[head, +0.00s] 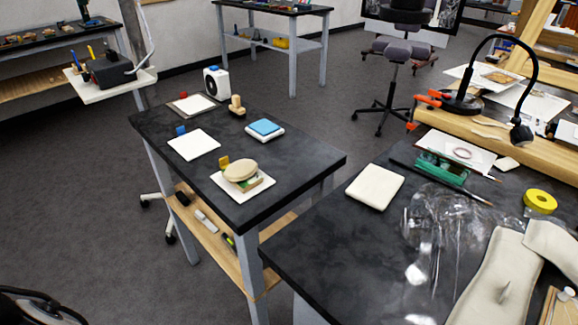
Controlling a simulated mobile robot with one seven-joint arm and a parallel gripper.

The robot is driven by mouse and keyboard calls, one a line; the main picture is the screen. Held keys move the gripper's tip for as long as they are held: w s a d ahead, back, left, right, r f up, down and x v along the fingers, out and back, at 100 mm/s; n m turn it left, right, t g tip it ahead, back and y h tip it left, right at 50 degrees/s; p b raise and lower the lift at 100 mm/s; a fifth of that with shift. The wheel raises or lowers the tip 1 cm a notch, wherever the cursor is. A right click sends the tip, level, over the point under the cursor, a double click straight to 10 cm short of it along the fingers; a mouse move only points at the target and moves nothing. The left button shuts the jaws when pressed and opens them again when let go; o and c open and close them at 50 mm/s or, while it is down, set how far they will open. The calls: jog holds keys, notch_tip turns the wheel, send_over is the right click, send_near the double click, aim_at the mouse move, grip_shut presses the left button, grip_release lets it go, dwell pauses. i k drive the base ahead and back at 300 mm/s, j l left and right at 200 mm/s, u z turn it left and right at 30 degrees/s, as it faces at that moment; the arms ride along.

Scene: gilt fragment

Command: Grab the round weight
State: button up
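A round, flat beige disc (240,170) lies on top of a small green and tan block (250,184) on a white square pad (226,193), near the front of the small dark table; it may be the round weight. A tan piece with a round knob-like top (237,104) stands toward the back right of the same table; it could also be a weight, and I cannot tell which is meant. My gripper is not recognisable in the head view.
The small dark table (300,160) also holds a blue pad on a white block (264,129), white squares (194,145) and a white device (216,83). A cluttered dark bench (310,245) stands close at right. Grey floor (75,200) is open at left.

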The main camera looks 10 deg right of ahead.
aim_at(240, 171)
jog(key=j+z, duration=0.2)
jog(key=z, duration=0.15)
jog(key=i+j+z, duration=0.1)
jog(key=z, duration=0.25)
jog(key=j+z, duration=0.6)
jog(key=j, duration=0.25)
jog(key=j+z, duration=0.25)
jog(key=j, duration=0.2)
jog(key=k+j, duration=0.1)
jog(key=j, duration=0.3)
jog(key=j+z, duration=0.1)
jog(key=j, duration=0.35)
jog(key=k+j+z, duration=0.1)
jog(key=j, duration=0.3)
jog(key=k+j, duration=0.15)
jog(key=j, duration=0.25)
jog(key=k+j+z, duration=0.1)
jog(key=j, duration=0.95)
jog(key=i, duration=0.3)
